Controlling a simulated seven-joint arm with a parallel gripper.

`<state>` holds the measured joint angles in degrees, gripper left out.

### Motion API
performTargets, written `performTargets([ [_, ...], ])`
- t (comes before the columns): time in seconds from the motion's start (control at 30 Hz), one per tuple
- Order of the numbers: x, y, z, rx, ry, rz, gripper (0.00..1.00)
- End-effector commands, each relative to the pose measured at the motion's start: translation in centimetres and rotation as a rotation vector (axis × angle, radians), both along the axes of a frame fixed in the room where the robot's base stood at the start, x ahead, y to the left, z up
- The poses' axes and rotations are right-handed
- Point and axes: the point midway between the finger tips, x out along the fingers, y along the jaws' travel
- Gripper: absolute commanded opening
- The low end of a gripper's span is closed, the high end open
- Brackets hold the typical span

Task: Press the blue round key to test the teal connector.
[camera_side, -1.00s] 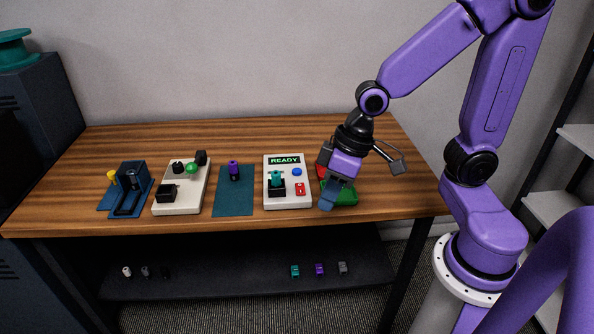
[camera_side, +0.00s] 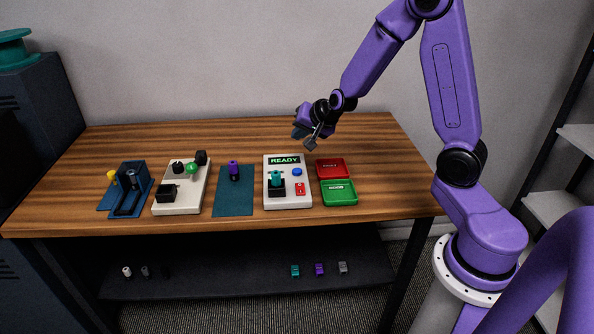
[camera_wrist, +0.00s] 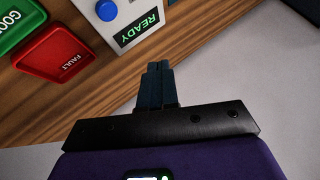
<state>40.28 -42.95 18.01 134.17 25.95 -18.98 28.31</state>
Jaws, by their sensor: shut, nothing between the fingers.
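The white tester box (camera_side: 278,203) stands on the table with its display reading READY. The blue round key (camera_side: 297,172) is on its right side, above a red key (camera_side: 300,189). The teal connector (camera_side: 276,179) stands upright in the black socket of the tester. My gripper (camera_side: 299,132) is in the air above and behind the tester, apart from the key. In the wrist view its blue fingers (camera_wrist: 158,82) are together with nothing between them. The blue key also shows in the wrist view (camera_wrist: 106,10), up and left of the fingertips.
A red FAULT tray (camera_side: 333,169) and a green tray (camera_side: 339,192) lie right of the tester. Left of it are a teal mat (camera_side: 233,202) with a purple connector (camera_side: 234,170), a white fixture (camera_side: 180,207) and a blue holder (camera_side: 128,205). The table behind them is clear.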

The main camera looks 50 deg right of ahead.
Motion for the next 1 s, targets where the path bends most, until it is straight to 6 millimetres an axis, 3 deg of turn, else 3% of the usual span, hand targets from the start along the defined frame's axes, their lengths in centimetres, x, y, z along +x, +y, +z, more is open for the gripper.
performTargets([
  [0.47,0.1,-0.3,-0.3,0.000,-0.004,-0.012,0.00],
  [1.0,0.0,-0.3,-6.4,0.000,0.000,-0.010,0.00],
])
